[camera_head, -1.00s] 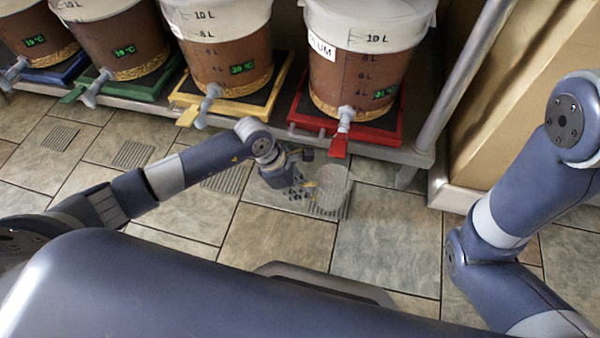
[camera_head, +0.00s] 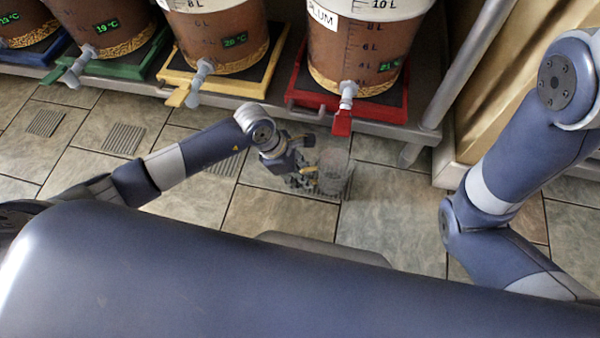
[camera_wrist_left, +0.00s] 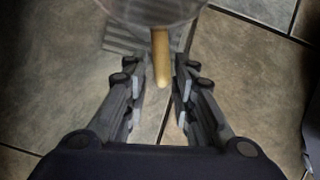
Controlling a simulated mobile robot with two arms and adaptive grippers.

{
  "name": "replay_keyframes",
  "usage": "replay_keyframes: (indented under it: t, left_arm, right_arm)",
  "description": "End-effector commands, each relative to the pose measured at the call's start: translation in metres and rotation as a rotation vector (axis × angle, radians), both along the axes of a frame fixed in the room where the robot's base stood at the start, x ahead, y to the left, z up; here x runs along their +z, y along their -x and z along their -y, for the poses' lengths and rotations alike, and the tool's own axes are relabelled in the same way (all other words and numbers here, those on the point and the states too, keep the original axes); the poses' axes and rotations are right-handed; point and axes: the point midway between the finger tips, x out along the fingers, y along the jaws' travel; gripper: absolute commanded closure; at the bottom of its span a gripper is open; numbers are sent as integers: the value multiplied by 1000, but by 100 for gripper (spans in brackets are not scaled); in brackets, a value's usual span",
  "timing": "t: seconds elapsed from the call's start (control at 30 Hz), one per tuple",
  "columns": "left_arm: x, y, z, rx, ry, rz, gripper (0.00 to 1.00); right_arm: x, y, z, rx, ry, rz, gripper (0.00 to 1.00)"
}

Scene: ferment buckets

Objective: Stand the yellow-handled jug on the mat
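The jug (camera_head: 334,172) is clear, with a yellow handle (camera_head: 308,169). It looks upright at the right part of a grey ribbed mat (camera_head: 340,197) on the floor. I cannot tell whether its base touches the mat. My left gripper (camera_head: 300,167) is left of the jug, at the handle. In the left wrist view, the handle (camera_wrist_left: 161,60) lies between the two fingers (camera_wrist_left: 160,88), with a gap showing on each side. The jug's body (camera_wrist_left: 160,10) is cut off at the top, over the ribbed mat (camera_wrist_left: 125,42). My right gripper is out of view.
A bucket on a red stand (camera_head: 372,108) and one on a yellow stand (camera_head: 245,85) are on a low shelf behind. Their taps stick out forward. Other ribbed floor patches (camera_head: 123,138) lie to the left. Tiles right of the jug are clear up to a shelf post (camera_head: 455,85).

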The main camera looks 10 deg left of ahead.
Motion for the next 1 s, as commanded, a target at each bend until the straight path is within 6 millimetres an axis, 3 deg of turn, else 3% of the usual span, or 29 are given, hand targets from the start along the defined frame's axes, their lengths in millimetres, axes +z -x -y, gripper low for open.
replay_keyframes:
  t: [0.43,0.8,0.97,1.0]
  left_arm:
    - [10,0,-2,0,0,2,70]
    - [74,5,-27,0,-1,2,70]
    - [97,7,-37,1,-1,2,70]
    - [102,7,-39,0,-1,1,70]
  right_arm:
    - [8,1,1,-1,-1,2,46]
    - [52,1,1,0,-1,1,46]
    - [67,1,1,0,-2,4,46]
    - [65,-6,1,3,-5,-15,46]
